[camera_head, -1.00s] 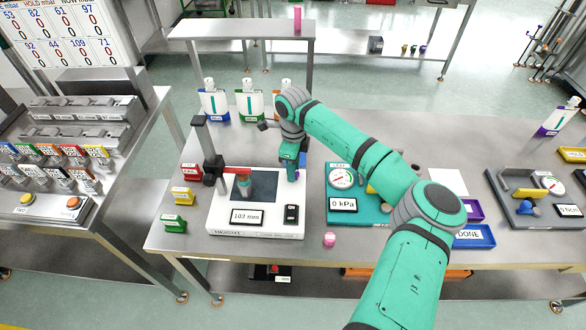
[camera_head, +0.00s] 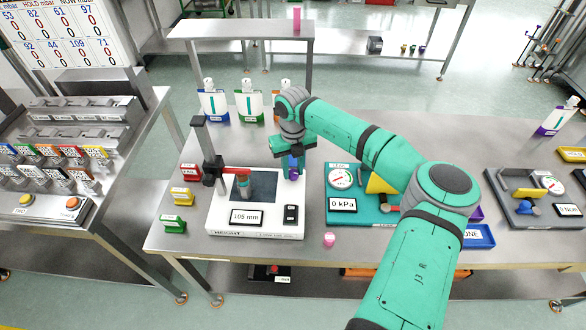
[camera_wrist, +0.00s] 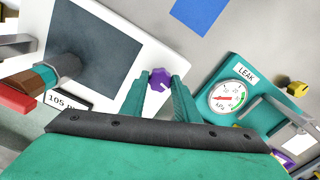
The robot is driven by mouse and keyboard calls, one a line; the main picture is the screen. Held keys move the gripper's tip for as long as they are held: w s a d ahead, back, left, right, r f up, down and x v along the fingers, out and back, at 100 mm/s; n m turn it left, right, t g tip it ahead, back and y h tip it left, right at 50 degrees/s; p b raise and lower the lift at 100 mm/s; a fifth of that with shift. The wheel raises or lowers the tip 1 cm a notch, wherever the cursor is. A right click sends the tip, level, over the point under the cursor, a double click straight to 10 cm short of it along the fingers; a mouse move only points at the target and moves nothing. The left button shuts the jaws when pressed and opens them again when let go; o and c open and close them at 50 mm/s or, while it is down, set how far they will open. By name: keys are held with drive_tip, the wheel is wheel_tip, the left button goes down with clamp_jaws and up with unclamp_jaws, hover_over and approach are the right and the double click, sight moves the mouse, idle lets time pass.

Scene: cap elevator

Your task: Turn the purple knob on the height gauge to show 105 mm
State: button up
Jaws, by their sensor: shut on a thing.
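The height gauge is a white base (camera_head: 254,232) on the table with a dark plate and a post carrying a red arm (camera_head: 236,171). Its display (camera_head: 246,217) reads 105 mm; it also shows, partly hidden, in the wrist view (camera_wrist: 66,101). The purple knob (camera_wrist: 160,79) is at the right side of the white base, with a white mark on it. My gripper (camera_wrist: 160,84) is shut on the purple knob, one finger on each side. In the head view my gripper (camera_head: 293,168) points down at the gauge's back right and mostly hides the knob.
The teal leak unit (camera_head: 350,217), reading 0 kPa, stands close to the right of the gauge. A pink cap (camera_head: 329,239) lies at the front. Red, yellow and green blocks (camera_head: 182,196) stand left of the gauge. Several bottles (camera_head: 250,105) stand behind.

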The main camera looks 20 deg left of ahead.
sight(294, 172)
drive_tip(key=shift+w+d+m, duration=0.15)
drive_tip(key=shift+m, duration=1.55)
drive_tip(key=o, duration=1)
drive_tip(key=shift+o, duration=0.2)
drive_tip(key=shift+r, duration=0.15)
wheel_tip(294, 172, up, 11)
drive_tip(key=shift+f, duration=0.2)
